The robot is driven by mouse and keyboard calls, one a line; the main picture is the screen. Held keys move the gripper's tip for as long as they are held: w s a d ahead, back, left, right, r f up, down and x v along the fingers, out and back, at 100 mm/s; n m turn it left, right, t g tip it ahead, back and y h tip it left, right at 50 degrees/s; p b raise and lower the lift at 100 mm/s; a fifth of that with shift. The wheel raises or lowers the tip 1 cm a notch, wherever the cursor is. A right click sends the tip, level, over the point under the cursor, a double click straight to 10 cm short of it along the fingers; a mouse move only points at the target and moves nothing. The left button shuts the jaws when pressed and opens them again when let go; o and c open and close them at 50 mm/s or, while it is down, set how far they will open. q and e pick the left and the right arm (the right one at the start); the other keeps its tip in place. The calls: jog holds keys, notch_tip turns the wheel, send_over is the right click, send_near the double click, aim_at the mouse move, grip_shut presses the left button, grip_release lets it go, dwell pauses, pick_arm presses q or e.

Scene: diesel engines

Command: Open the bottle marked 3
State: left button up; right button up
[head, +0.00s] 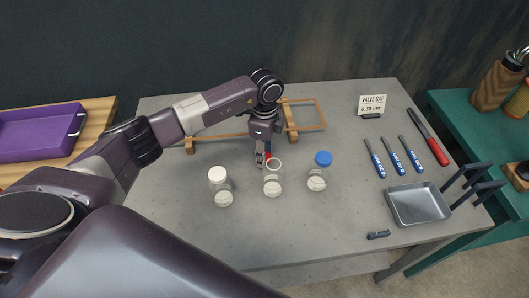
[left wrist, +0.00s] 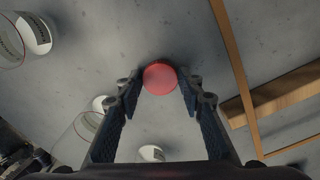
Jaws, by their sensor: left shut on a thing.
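Three clear glass bottles with white contents stand in a row on the grey table: a left one with a white cap (head: 220,188), a middle one without a cap (head: 273,184) and a right one with a blue cap (head: 319,174). Their marks are too small to read. My left gripper (head: 265,156) points down just behind the middle bottle. It is shut on a red cap (left wrist: 160,78), held between the fingertips in the left wrist view. The cap is mostly hidden in the head view. My right gripper is not in view.
A wooden frame (head: 305,115) lies behind the gripper. Several blue-handled tools (head: 394,156), a red-handled tool (head: 437,151), a metal tray (head: 418,205), a small dark part (head: 378,234) and a valve-gap card (head: 372,104) are at the right. The front left tabletop is clear.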

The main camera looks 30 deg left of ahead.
pick_arm(q)
jog(key=shift+f, duration=0.35)
jog(key=shift+f, duration=0.15)
jog(key=o, duration=1.3)
